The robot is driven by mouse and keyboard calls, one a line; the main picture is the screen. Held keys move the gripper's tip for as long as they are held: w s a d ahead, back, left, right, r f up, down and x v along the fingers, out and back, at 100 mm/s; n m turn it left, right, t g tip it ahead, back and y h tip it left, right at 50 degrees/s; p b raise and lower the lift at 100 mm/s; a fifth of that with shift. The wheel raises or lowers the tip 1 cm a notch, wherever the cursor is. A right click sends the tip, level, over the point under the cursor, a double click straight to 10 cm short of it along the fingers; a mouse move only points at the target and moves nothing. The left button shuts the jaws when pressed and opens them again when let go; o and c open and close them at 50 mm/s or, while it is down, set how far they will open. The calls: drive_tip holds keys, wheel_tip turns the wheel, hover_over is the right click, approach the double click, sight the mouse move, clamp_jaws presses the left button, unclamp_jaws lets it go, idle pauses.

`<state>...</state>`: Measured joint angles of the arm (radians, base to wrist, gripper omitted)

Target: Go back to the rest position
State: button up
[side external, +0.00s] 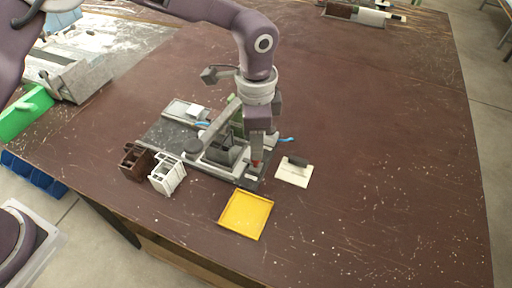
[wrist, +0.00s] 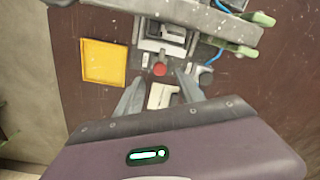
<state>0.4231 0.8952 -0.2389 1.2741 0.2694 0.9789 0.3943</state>
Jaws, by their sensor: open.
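My gripper (side external: 258,158) is over the right end of the clamp fixture (side external: 190,141) in the side view, pointing down. In the wrist view its two fingers (wrist: 160,88) are spread apart with nothing held between them. A red knob (wrist: 160,69) on the fixture shows just beyond the fingertips; it also appears by the fingertips in the side view (side external: 256,163). The grey clamp block (wrist: 165,38) stands behind the knob. Whether the fingers touch the fixture I cannot tell.
A yellow tray (side external: 246,215) lies in front of the fixture. A white plate with a dark piece (side external: 293,174) lies to its right. A brown profile piece (side external: 135,162) and a white one (side external: 167,175) stand at left. A blue cable (wrist: 216,55) runs nearby. The table's right side is clear.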

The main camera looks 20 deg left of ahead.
drive_tip(key=shift+r, duration=1.2)
drive_tip(key=shift+a+r, duration=0.1)
drive_tip(key=shift+r, duration=0.05)
drive_tip(key=s+a+r+n+t, duration=0.1)
drive_tip(key=s+a+r+n, duration=0.25)
drive_tip(key=a+r, duration=0.4)
drive_tip(key=s+a+r+n+t, duration=0.1)
drive_tip(key=s+a+r+n, duration=0.1)
drive_tip(key=s+a+r, duration=0.5)
drive_tip(key=s+a+r+n+t, duration=0.1)
drive_tip(key=s+a+n, duration=0.2)
drive_tip(key=s, duration=0.4)
drive_tip(key=s+a+r+n+t, duration=0.1)
drive_tip(key=s+a+n+t, duration=0.1)
drive_tip(key=s+a+n, duration=0.2)
drive_tip(key=s+a, duration=0.2)
drive_tip(key=s, duration=0.2)
drive_tip(key=shift+a+r, duration=0.2)
drive_tip(key=shift+r, duration=0.05)
